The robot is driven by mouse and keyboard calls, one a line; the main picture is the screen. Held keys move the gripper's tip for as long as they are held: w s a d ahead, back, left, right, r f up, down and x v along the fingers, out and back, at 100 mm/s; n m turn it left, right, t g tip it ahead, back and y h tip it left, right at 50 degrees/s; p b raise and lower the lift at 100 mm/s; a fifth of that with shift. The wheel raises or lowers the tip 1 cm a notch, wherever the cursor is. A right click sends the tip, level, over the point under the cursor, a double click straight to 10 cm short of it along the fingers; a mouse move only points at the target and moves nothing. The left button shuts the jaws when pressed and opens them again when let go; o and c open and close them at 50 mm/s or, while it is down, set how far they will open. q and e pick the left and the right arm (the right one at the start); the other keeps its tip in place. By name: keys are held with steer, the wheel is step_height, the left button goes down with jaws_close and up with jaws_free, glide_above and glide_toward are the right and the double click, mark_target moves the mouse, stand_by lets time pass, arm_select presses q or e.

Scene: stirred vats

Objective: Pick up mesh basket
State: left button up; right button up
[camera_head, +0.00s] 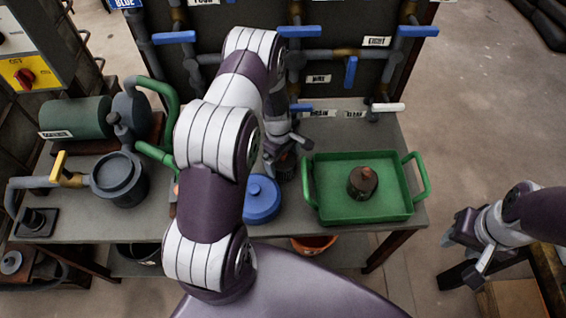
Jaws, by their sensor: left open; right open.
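A small dark object (287,170), perhaps the mesh basket, is on the table between the blue lid and the green tray. It is mostly hidden under my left gripper, so its shape and mesh are hard to make out. My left gripper (287,153) is open and reaches down over it; I cannot tell whether the fingers touch it. My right gripper (466,250) is open and empty, off the table's right side.
A green tray (330,217) with raised handles holds a brown knobbed pot (363,184). A round blue lid (262,203) lies to its left. Pipes with blue valve handles (351,72) line the back. A grey pot (118,178) and green cylinder (75,118) stand left.

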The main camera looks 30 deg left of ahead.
arm_select(q)
steer(key=shift+f, duration=0.35)
steer(key=c, duration=0.8)
